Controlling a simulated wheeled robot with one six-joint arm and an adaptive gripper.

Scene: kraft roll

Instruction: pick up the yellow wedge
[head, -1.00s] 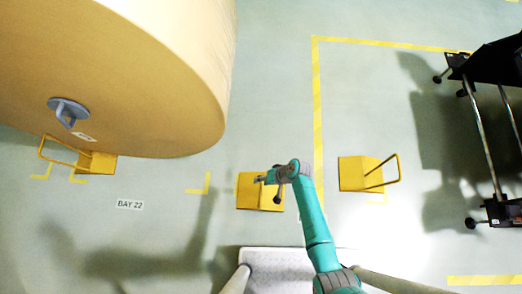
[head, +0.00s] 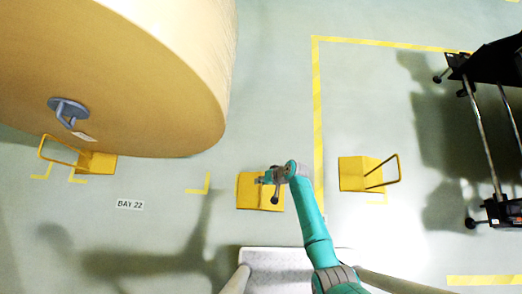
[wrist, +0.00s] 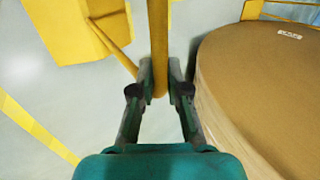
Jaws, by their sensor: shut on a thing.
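The yellow wedge (head: 247,197) is at the middle of the head view, beneath the end of my teal arm, which hides part of it. In the wrist view its block (wrist: 70,28) appears at the upper left, with a thin rod running toward my fingers. My gripper (wrist: 160,85) is shut on the wedge's yellow handle bar (wrist: 158,40), which passes between the fingertips. The gripper is also seen over the wedge in the head view (head: 259,181). I cannot tell whether the wedge touches the floor.
A third yellow wedge (head: 358,174) stands to the right. A black wheeled frame (head: 490,130) is at the far right. The floor between is clear, with yellow tape.

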